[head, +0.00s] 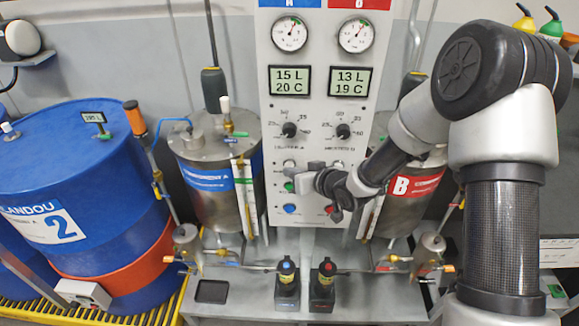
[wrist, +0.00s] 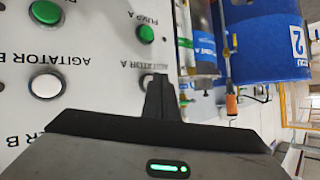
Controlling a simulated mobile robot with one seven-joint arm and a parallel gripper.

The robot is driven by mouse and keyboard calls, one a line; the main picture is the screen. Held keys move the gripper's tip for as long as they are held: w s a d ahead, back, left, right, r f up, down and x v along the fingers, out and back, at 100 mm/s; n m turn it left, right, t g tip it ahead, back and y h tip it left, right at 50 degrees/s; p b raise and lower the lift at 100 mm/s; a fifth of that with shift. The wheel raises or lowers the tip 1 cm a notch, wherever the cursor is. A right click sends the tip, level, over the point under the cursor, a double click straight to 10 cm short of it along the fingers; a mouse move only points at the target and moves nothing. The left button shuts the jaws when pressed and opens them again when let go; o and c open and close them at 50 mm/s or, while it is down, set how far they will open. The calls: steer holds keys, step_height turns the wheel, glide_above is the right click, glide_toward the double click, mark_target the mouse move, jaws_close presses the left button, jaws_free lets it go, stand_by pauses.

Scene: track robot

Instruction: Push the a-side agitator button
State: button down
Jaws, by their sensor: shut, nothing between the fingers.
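The a-side agitator button (wrist: 146,80) is a white round button on the pale control panel, under the upside-down label "AGITATOR A" in the wrist view. My gripper's dark fingers (wrist: 160,82) are shut, with nothing between them, and partly cover the button's right side. I cannot tell whether the fingertips touch it. In the head view my gripper (head: 293,172) is in front of the left button column, and the a-side agitator button (head: 289,163) shows just above the fingers.
In the wrist view, the green pump A button (wrist: 146,33) and the white agitator B button (wrist: 46,83) are close by. In the head view, a blue button (head: 290,208) is lower on the panel. Metal tanks (head: 205,145) flank the panel, and a blue drum (head: 75,190) stands left.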

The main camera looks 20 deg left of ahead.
steer(key=shift+w, duration=0.15)
steer(key=shift+w+a, duration=0.1)
steer(key=shift+w, duration=0.15)
steer(key=shift+s, duration=0.1)
steer(key=shift+s+b, duration=0.3)
steer(key=s+d+b, duration=0.1)
steer(key=s+b, duration=0.1)
steer(key=s, duration=0.4)
steer(key=shift+d, duration=0.3)
stand_by(2.1)
